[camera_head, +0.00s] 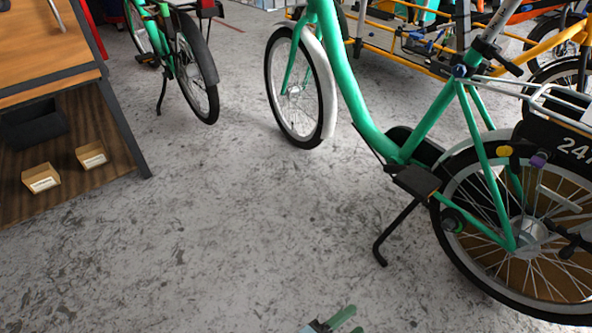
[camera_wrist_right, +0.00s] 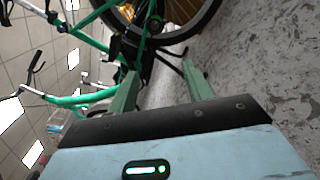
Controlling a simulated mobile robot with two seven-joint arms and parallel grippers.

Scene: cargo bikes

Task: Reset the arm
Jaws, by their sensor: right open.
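My right gripper (camera_head: 352,318) shows at the bottom edge of the head view, with its two green fingers low over the bare floor. Most of the right arm is out of the picture. In the right wrist view the same gripper (camera_wrist_right: 160,72) has its fingers apart, with nothing between them but a view of the bike and floor beyond. The nearest green bike (camera_head: 370,125) stands upright on its kickstand, to the right of and beyond the gripper, apart from it. It also shows in the wrist view (camera_wrist_right: 92,98). My left gripper is in neither view.
A wooden shelf unit (camera_head: 128,128) with a black bin (camera_head: 35,125) and two small cartons (camera_head: 41,178) (camera_head: 92,154) stands at left. Another green bike (camera_head: 170,50) is behind it. A yellow frame (camera_head: 400,48) is at the back right. The grey floor (camera_head: 230,220) in front is clear.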

